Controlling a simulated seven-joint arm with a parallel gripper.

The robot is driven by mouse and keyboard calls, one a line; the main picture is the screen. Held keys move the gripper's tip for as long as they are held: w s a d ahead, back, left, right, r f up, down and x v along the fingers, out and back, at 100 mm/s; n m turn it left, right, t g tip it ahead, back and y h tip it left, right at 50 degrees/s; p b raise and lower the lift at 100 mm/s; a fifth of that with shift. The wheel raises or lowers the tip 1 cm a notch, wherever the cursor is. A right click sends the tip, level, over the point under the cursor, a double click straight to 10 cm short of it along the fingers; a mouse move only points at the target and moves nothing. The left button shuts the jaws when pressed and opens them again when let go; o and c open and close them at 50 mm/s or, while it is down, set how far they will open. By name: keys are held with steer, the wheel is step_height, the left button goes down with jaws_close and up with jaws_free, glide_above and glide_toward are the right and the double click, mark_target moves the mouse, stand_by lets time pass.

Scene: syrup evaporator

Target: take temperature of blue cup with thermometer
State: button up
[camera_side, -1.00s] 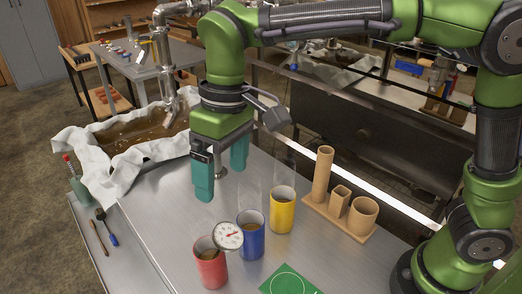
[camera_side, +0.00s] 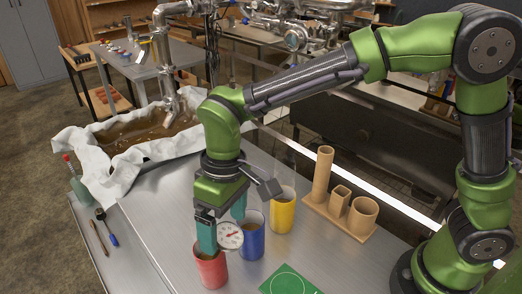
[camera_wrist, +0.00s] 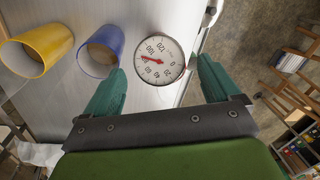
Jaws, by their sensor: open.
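The blue cup (camera_side: 251,243) stands on the metal table between the red cup (camera_side: 211,271) and the yellow cup (camera_side: 282,214), with brownish liquid inside. It also shows in the wrist view (camera_wrist: 92,61). The thermometer (camera_side: 230,236) has a round white dial with a red needle. Its dial is at the red cup's upper right rim; its stem is hidden, so I cannot tell how it sits. My gripper (camera_side: 222,228) is open and low over the red cup. In the wrist view the dial (camera_wrist: 159,58) lies between the two teal fingers, with gaps on both sides.
A wooden holder (camera_side: 336,217) with several tubes stands right of the cups. A green card (camera_side: 289,282) with a white circle lies at the front. A cloth-edged pan (camera_side: 110,160) of brown liquid is at the left. The table left of the cups is clear.

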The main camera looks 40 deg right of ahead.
steer(key=f, duration=0.4)
steer(key=shift+s+a+f, duration=0.2)
steer(key=shift+a+f, duration=0.05)
steer(key=shift+a, duration=0.05)
steer(key=shift+c, duration=0.3)
steer(key=c, duration=0.8)
steer(key=shift+r, duration=7.55)
steer(key=shift+c, duration=0.2)
